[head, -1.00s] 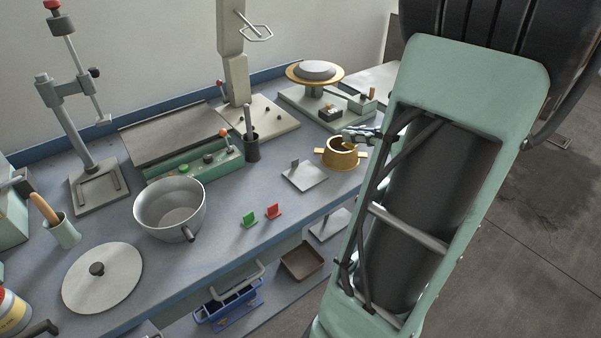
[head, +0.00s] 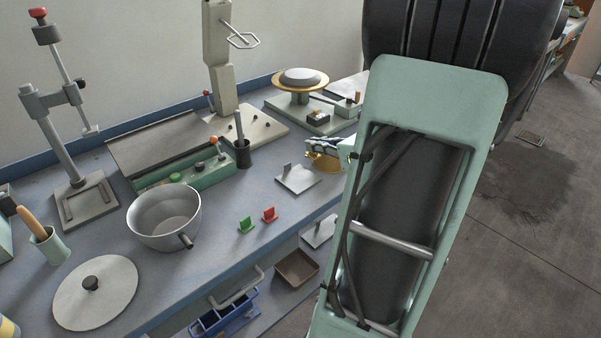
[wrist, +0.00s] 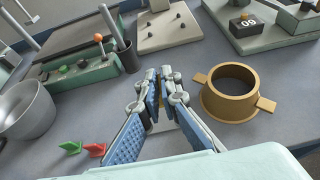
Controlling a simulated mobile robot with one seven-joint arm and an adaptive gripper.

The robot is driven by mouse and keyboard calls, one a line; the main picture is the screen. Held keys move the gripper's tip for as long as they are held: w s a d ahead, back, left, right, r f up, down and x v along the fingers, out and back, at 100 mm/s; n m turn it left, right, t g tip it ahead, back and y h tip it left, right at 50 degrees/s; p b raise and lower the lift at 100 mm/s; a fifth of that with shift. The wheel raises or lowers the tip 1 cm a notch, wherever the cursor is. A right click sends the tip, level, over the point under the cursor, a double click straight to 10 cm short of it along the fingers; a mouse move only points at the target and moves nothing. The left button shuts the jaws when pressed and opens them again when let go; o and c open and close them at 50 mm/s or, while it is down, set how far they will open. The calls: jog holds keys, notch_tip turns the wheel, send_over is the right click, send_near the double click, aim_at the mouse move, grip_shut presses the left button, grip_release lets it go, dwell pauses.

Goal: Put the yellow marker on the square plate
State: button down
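The square plate (head: 299,180) is light grey with a small upright tab and lies on the bench, left of my gripper (head: 313,149) in the head view. In the wrist view, my gripper (wrist: 160,74) has its fingertips close together with a narrow gap.
A brass two-handled pot (wrist: 229,92) stands close to the right of my gripper. A green marker (head: 246,225) and a red marker (head: 269,214) stand near the front edge. A dark cup (wrist: 129,57) with a rod and a metal bowl (head: 164,216) are to the left.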

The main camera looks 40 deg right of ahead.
jog(key=w+f, duration=0.1)
jog(key=w+a+f+b, duration=0.1)
jog(key=f, duration=0.1)
jog(key=w+f, duration=0.1)
jog(key=f, duration=0.1)
jog(key=shift+w+a, duration=0.1)
jog(key=shift+a, duration=0.25)
jog(key=shift+w+a+f+b, duration=0.15)
jog(key=shift+f+b, duration=0.25)
jog(key=shift+f, duration=0.5)
jog(key=shift+w+d+f+b, duration=0.1)
jog(key=shift+f+b, duration=0.25)
jog(key=shift+f, duration=0.5)
jog(key=shift+f, duration=0.1)
jog(key=shift+f, duration=0.15)
jog(key=c, duration=2.2)
grip_release()
jog(key=shift+o, duration=0.2)
jog(key=shift+r, duration=0.25)
jog(key=shift+s+r, duration=0.15)
jog(key=a+p+v, duration=0.1)
jog(key=p+v, duration=0.1)
jog(key=v, duration=0.9)
jog(key=shift+s+d, duration=0.3)
jog(key=shift+d, duration=0.15)
